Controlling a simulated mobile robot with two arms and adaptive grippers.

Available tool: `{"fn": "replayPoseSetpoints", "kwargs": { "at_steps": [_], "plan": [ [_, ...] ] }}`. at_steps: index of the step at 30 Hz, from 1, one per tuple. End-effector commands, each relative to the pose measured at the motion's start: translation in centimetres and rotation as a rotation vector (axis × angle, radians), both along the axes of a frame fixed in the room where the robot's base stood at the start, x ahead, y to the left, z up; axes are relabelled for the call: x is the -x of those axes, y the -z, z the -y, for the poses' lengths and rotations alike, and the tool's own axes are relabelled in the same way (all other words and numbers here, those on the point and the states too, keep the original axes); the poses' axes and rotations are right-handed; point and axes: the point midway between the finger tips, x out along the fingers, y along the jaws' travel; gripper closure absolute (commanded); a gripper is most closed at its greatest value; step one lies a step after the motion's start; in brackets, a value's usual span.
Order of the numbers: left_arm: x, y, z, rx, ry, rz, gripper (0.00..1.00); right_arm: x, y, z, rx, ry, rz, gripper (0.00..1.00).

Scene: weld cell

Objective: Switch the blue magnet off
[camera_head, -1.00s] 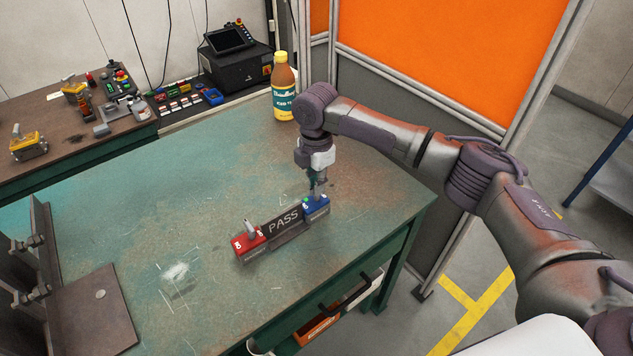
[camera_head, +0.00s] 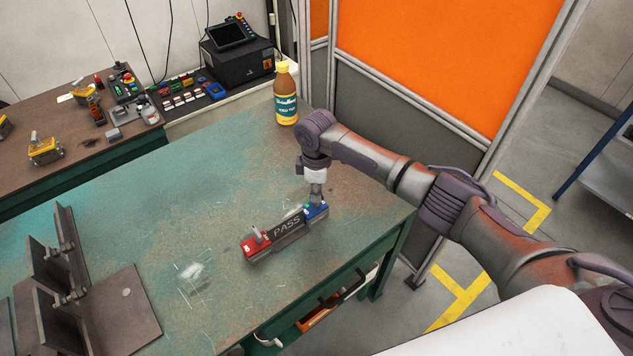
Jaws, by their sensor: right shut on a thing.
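The blue magnet (camera_head: 322,213) sits on the green table at the right end of a dark plate (camera_head: 287,229) marked PASS. The red magnet (camera_head: 253,249) sits at the plate's left end, with a grey lever on top. My right gripper (camera_head: 316,200) points down onto the top of the blue magnet. It is shut on the blue magnet's lever, which the fingers largely hide. My left gripper is not in view.
The green table (camera_head: 222,172) has free room left of the plate. Dark metal fixtures (camera_head: 60,255) stand at the left front. A bottle (camera_head: 286,95) stands at the back edge, near an orange screen (camera_head: 440,60). A side bench (camera_head: 60,165) holds tools.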

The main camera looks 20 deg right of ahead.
Motion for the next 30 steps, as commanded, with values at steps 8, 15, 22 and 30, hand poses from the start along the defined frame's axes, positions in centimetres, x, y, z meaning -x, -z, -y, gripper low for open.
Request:
{"fn": "replayPoseSetpoints", "kwargs": {
  "at_steps": [8,15,22,30],
  "plan": [
    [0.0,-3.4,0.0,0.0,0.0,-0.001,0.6,0.1,-0.4,-0.1,0.0,0.264,0.002,1.0],
    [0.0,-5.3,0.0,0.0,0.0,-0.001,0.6,0.0,-0.4,-0.1,0.0,0.487,0.006,1.0],
    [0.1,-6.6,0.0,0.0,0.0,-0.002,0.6,0.0,-0.3,-0.1,0.001,0.665,0.009,1.0],
    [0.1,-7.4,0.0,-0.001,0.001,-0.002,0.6,-0.1,-0.2,-0.2,0.001,0.8,0.014,1.0]
  ]
}}
